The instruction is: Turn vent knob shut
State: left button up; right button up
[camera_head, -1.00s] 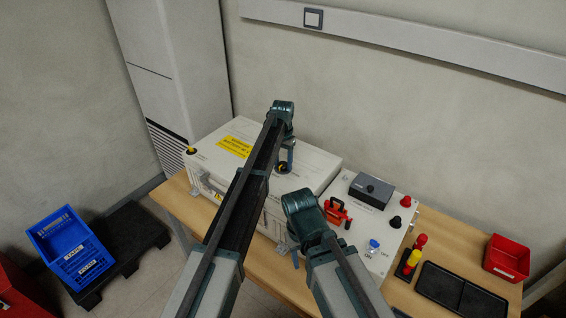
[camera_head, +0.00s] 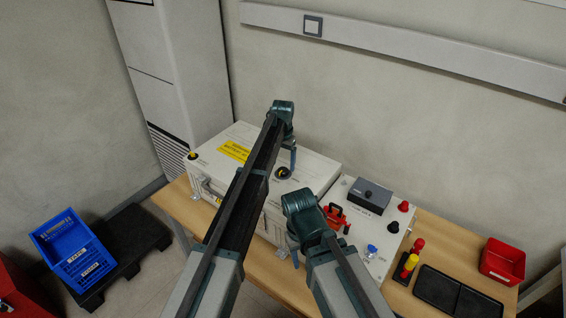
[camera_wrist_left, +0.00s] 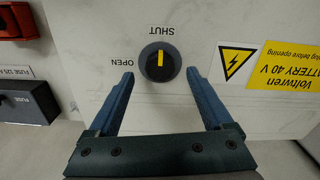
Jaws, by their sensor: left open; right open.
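The vent knob (camera_wrist_left: 159,64) is round and dark with a yellow pointer line, on the white battery case lid (camera_head: 311,165). In the left wrist view the pointer stands upright in the picture, in line with the SHUT label (camera_wrist_left: 160,30). The OPEN label (camera_wrist_left: 131,62) is to the knob's left. My left gripper (camera_wrist_left: 160,76) is open, its two fingers apart on either side of the near edge of the knob, with nothing between them gripped. The knob also shows in the head view (camera_head: 283,173), just below my left gripper (camera_head: 292,165). My right gripper (camera_head: 294,258) hangs in front of the case, its fingers mostly hidden.
To the right is a panel with a grey box (camera_head: 370,195), a red connector (camera_head: 337,215) and several knobs. A black tray (camera_head: 458,292) and red bin (camera_head: 502,261) lie further right. A blue crate (camera_head: 74,249) stands low at left.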

aim_at(283, 171)
pick_arm(q)
notch_tip(283, 171, up, 11)
jog(key=p, duration=1)
jog(key=s+a+n, duration=0.1)
jog(key=s+a, duration=0.2)
jog(key=s, duration=1.7)
jog(key=s+a+y, duration=0.1)
jog(key=s+a, duration=0.2)
jog(key=s, duration=1.6)
jog(key=shift+s+n, duration=0.4)
jog(key=shift+a, duration=0.15)
